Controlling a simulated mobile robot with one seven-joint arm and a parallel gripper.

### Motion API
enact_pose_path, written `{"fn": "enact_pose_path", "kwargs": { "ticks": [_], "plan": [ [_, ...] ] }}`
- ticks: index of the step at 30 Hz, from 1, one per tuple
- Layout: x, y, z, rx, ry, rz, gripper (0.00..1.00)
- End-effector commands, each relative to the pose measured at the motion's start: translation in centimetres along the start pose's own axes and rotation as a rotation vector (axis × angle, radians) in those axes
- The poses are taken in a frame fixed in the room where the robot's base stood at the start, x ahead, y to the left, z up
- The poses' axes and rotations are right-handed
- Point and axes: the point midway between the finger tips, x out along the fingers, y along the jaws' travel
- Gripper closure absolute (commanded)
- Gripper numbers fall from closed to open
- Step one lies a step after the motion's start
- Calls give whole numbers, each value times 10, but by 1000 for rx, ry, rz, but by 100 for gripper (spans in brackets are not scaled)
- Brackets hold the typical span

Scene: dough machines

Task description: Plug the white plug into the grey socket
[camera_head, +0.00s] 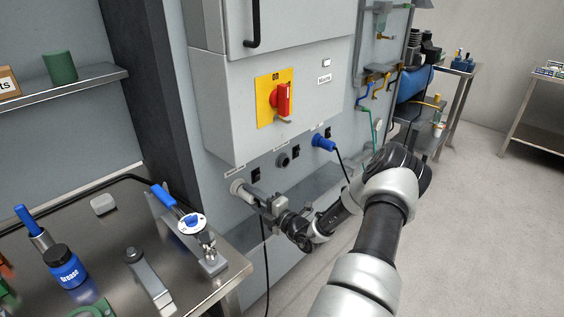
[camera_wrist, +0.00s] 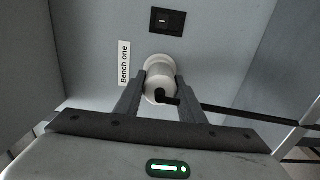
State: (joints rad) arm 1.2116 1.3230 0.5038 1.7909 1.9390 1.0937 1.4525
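The white plug (camera_wrist: 160,74) is at the wall, beside a label reading "Bench one", and faces a pale round fitting that it mostly hides. I cannot tell how deep it sits. In the head view its pale end (camera_head: 239,187) shows at the wall. My gripper (camera_wrist: 161,88) has its fingers closed on both sides of the plug; it also shows in the head view (camera_head: 260,201). A black cable (camera_wrist: 235,112) leaves the plug to the right.
A blue plug (camera_head: 323,143) sits at another outlet to the right. Black switches (camera_head: 295,152) are beside the outlets. A cabinet with a red knob (camera_head: 283,99) hangs above. A steel bench (camera_head: 105,238) with a toggle clamp (camera_head: 192,224) and a grease jar (camera_head: 64,267) is left.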

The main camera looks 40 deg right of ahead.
Motion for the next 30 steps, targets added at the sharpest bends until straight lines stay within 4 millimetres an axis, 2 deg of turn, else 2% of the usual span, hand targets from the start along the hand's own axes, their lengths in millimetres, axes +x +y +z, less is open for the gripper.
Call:
{"fn": "enact_pose_path", "kwargs": {
  "ticks": [1, 5, 6, 30],
  "plan": [
    [0, 1, 0, 0, 0, 1, 68],
    [0, 1, 0, 0, 0, 1, 90],
    [0, 1, 0, 0, 0, 1, 91],
    [-6, 0, 0, -1, 0, 1, 91]
  ]
}}
